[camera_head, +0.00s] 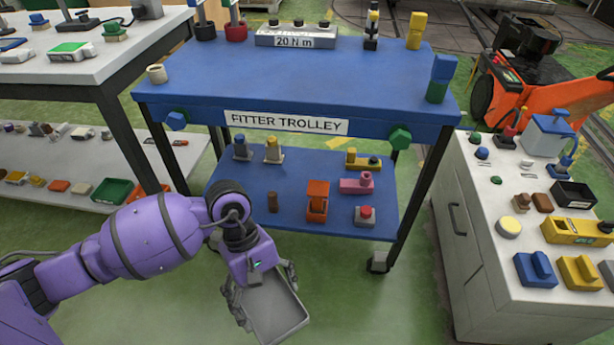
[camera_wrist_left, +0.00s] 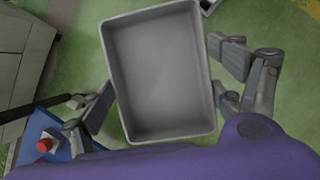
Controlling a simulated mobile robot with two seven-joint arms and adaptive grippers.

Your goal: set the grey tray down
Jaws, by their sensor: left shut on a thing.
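The grey tray (camera_head: 274,310) is an empty, shallow rectangular box. In the head view it is in front of the blue trolley, low in the picture and above the green floor. My left gripper (camera_head: 262,290) is shut on it. In the left wrist view the tray (camera_wrist_left: 160,75) fills the middle, its inside bare, with the fingers of my left gripper (camera_wrist_left: 165,100) on either side of it. The tray's underside is hidden. My right gripper is in neither view.
The fitter trolley (camera_head: 265,85) has a mostly clear blue top and a lower shelf (camera_head: 285,215) with several small parts. A grey cabinet (camera_head: 480,235) with several parts on top stands at right. A white-topped bench (camera_head: 100,75) stands at left. An orange machine (camera_head: 545,95) is behind right.

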